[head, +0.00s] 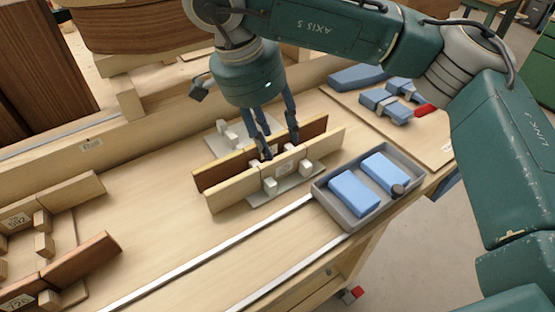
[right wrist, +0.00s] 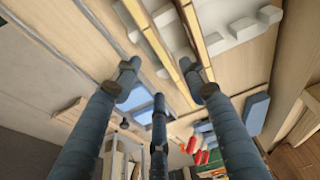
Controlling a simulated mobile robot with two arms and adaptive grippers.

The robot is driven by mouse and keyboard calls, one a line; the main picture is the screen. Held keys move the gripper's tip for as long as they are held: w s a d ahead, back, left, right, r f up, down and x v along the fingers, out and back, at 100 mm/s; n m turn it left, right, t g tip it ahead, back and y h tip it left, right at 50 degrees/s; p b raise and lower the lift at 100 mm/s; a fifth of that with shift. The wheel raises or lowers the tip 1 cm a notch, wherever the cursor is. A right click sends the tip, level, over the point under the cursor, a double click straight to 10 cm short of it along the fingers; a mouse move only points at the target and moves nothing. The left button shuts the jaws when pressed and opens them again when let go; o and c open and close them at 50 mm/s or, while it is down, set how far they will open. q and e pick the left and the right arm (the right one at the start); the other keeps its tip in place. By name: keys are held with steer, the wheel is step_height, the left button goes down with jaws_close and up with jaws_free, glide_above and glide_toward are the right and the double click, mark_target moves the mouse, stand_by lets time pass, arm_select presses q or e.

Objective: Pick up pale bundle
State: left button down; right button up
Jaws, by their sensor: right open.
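The pale bundle (head: 232,193) is a long, light wooden board shape standing on edge in a holder with whitish blocks on the bench. A dark reddish-brown bundle (head: 213,178) with a light top edge stands parallel just behind it. My right gripper (head: 279,147) points down from above, its fingers apart and low over the two bundles. I cannot tell whether any finger touches them. In the right wrist view, the spread fingers of the right gripper (right wrist: 163,88) show nothing held between them, with long, light top edges beyond. My left gripper is out of view.
A grey tray (head: 333,209) with two blue blocks stands to the right. Blue parts and a red piece (head: 425,110) lie behind it. Wooden pieces (head: 75,262) stand at the left. Two metal strips (head: 215,247) cross the bench front, with bare wood between.

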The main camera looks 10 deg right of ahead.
mark_target(283, 158)
steer(key=p+x, duration=0.2)
steer(key=x, duration=0.5)
steer(key=shift+w, duration=0.15)
steer(key=shift+d+f, duration=0.1)
steer(key=shift+f, duration=0.2)
steer(key=shift+c, duration=0.8)
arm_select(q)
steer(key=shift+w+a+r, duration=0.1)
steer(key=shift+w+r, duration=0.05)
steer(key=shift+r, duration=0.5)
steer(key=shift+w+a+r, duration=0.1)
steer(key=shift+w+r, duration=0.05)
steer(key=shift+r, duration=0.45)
arm_select(e)
jaws_close()
